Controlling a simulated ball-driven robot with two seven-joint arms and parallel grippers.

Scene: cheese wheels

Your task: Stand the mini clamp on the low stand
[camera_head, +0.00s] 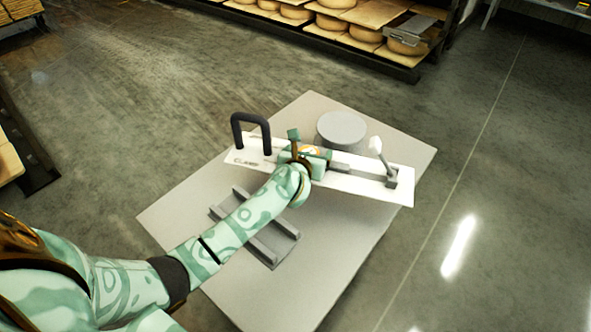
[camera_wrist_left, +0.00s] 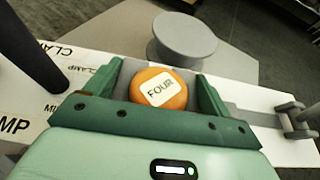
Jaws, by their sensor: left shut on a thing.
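The mini clamp (camera_head: 350,184) is a long white piece lettered "CLAMP", with a black loop handle at its left end and a grey bar and white-tipped lever at its right. My left gripper (camera_head: 305,152) is shut on it near the middle, and it appears raised above the table.
The grey table (camera_head: 365,235) holds a grey two-railed cradle (camera_head: 272,246), empty where visible and partly covered by my left arm. The table's right front area is clear. Shelves of cheese wheels (camera_head: 365,34) stand at the back, beyond open floor.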

